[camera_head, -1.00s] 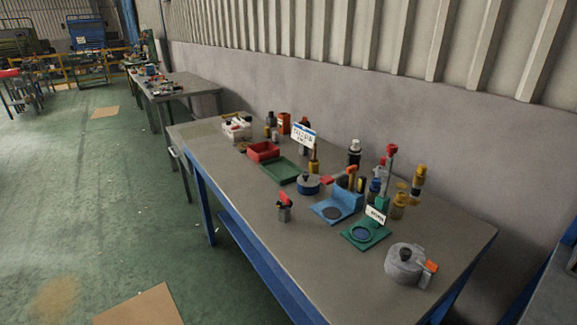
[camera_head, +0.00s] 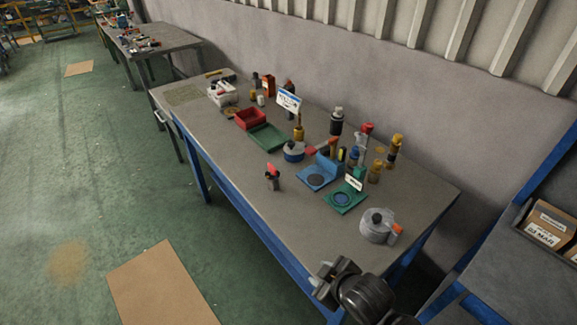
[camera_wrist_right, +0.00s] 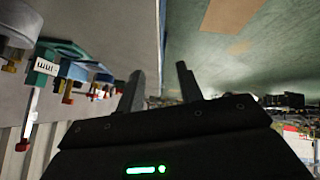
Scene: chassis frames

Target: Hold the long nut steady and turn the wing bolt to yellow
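A small dark grey upright piece with a red top (camera_head: 272,178) stands alone near the table's front edge; it looks like the long nut with the wing bolt on it, but it is too small to be sure. No yellow mark is readable on it. My right gripper (camera_head: 325,281) is in front of the table's near right edge, well apart from that piece. In the right wrist view its two fingers (camera_wrist_right: 162,84) are spread with nothing between them. My left gripper is not in view.
On the table (camera_head: 228,165) are a red bin (camera_head: 250,118), a green tray (camera_head: 267,137), a blue fixture (camera_head: 316,176), a green fixture (camera_head: 344,198) and a grey round pot (camera_head: 376,228). Bottles and tools stand behind. The front left of the table is clear.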

